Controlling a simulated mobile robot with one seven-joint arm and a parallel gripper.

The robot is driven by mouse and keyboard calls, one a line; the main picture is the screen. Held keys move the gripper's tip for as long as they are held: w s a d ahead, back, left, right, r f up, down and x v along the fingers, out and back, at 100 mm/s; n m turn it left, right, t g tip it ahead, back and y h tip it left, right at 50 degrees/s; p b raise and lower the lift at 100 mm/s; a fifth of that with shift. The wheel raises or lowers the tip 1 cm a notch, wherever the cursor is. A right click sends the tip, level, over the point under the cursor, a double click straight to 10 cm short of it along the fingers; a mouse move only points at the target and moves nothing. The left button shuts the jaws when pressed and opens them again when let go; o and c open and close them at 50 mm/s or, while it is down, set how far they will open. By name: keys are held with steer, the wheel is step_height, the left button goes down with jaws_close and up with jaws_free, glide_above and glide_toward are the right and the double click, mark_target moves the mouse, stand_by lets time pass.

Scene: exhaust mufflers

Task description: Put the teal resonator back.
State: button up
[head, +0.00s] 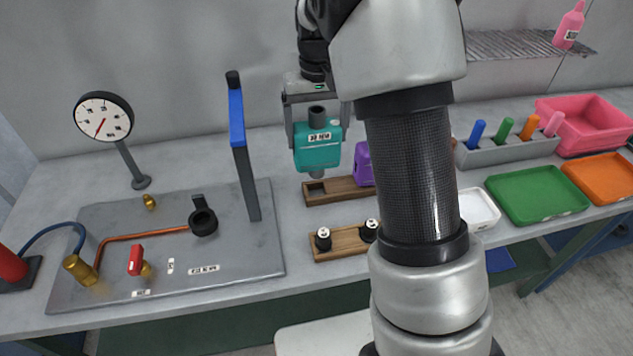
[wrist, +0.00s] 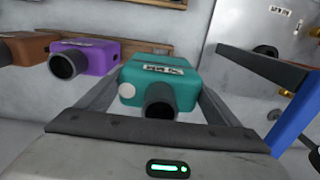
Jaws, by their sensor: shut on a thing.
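The teal resonator (head: 317,150) is a teal box with a dark pipe stub on top, a grey stub below and a white label. My gripper (head: 317,133) is shut on it and holds it upright. It hangs above the left end of a wooden rack (head: 337,190), apart from it as far as I can tell. An empty square hole shows at that end of the rack. A purple resonator (head: 364,164) stands in the rack just to the right, partly behind my arm. The wrist view shows the teal resonator (wrist: 162,84) between the fingers.
A brown resonator (wrist: 27,48) shows beside the purple one (wrist: 85,57) in the wrist view. A blue-topped post (head: 238,120) stands left of my gripper on a metal plate (head: 240,255). A front wooden rack (head: 340,243) holds black pieces. Coloured trays (head: 538,193) lie right.

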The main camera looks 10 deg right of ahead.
mark_target(317, 160)
step_height(317, 160, down, 8)
steer(key=shift+f, duration=0.1)
stand_by(0.4)
steer(key=shift+f, duration=0.15)
steer(key=o, duration=1.9)
